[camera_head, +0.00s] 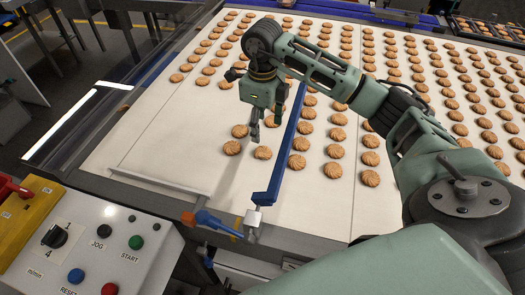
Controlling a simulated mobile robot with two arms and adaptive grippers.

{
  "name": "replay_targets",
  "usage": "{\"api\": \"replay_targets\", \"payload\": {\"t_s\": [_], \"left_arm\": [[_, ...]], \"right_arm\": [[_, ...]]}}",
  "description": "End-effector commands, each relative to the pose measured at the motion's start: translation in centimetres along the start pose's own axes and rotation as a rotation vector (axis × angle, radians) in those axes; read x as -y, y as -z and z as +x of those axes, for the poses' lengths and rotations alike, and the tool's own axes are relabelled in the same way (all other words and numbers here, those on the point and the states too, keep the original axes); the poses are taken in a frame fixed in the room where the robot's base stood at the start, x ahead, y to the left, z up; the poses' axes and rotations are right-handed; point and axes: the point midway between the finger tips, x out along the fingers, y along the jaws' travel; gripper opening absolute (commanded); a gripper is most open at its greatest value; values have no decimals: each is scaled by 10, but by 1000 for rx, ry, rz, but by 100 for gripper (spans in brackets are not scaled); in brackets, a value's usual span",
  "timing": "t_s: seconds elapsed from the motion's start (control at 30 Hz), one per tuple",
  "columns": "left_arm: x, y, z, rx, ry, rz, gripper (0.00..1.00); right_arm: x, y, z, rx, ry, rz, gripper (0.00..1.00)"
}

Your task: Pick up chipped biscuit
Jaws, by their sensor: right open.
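My right gripper (262,128) is open, points down and hangs over the near left part of the biscuit belt (180,140). Just below its fingertips lies a pale biscuit (263,152) with an uneven outline; it looks like the chipped one, though it is small in view. The fingers appear above and behind it, and I see no contact. Two round biscuits (232,148) (240,131) lie just left of it. My left gripper is not in view.
A blue guide bar (275,172) runs over the belt close to the right of the gripper. Many biscuits in rows (370,178) lie beyond it. A control panel (100,250) with buttons stands at the lower left. Filled trays (485,30) show at the back right.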

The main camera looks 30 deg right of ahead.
Motion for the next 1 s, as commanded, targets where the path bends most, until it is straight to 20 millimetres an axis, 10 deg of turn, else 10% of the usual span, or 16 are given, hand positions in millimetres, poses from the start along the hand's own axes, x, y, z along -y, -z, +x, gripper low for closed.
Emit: {"api": "replay_targets", "payload": {"t_s": [0.33,1.0], "left_arm": [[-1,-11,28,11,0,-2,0],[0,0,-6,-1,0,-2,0]], "right_arm": [[0,0,29,0,0,0,59],[1,-1,103,0,-2,0,59]]}}
